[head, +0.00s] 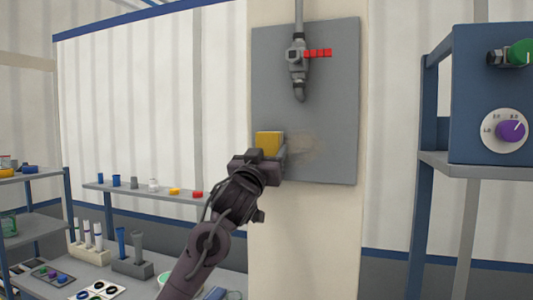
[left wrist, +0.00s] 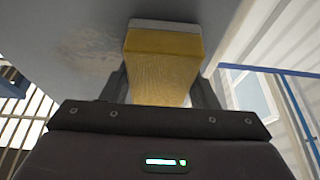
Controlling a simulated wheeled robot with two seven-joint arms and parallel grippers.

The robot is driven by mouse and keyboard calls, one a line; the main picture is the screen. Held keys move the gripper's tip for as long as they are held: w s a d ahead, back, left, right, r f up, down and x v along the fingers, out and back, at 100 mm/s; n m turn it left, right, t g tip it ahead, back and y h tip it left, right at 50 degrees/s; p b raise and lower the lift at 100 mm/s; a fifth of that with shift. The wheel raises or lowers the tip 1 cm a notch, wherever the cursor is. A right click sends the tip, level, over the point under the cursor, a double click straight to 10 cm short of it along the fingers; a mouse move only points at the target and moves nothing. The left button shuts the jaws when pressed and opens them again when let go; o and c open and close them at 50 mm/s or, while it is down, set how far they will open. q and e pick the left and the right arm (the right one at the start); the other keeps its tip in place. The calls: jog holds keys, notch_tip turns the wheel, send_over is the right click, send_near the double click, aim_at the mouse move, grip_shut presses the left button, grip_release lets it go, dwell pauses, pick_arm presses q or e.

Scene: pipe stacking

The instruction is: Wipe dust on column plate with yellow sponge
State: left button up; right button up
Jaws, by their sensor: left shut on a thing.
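The yellow sponge (head: 268,143) is held in my left gripper (head: 268,157), at the lower left part of the grey column plate (head: 275,90). In the left wrist view the sponge (left wrist: 163,65) sits between the two fingers of my left gripper (left wrist: 165,95), its far end at or very near the plate (left wrist: 80,15). A faint brownish dust patch (head: 301,147) lies on the plate just right of the sponge. The dust also shows in the left wrist view (left wrist: 88,45), left of the sponge. My right gripper is in neither view.
A valve with a red handle (head: 317,53) and a pipe are on the upper plate. A blue shelf unit (head: 430,110) with a purple-knob box (head: 490,95) stands right. A bench (head: 130,265) with racks and small parts is lower left.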

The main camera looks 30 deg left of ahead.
aim_at(308, 147)
pick_arm(q)
jog(key=shift+w, duration=0.15)
jog(key=shift+d, duration=0.1)
jog(key=shift+w+d, duration=0.2)
jog(key=shift+d, duration=0.7)
jog(key=shift+w+d, duration=0.15)
jog(key=shift+d, duration=0.75)
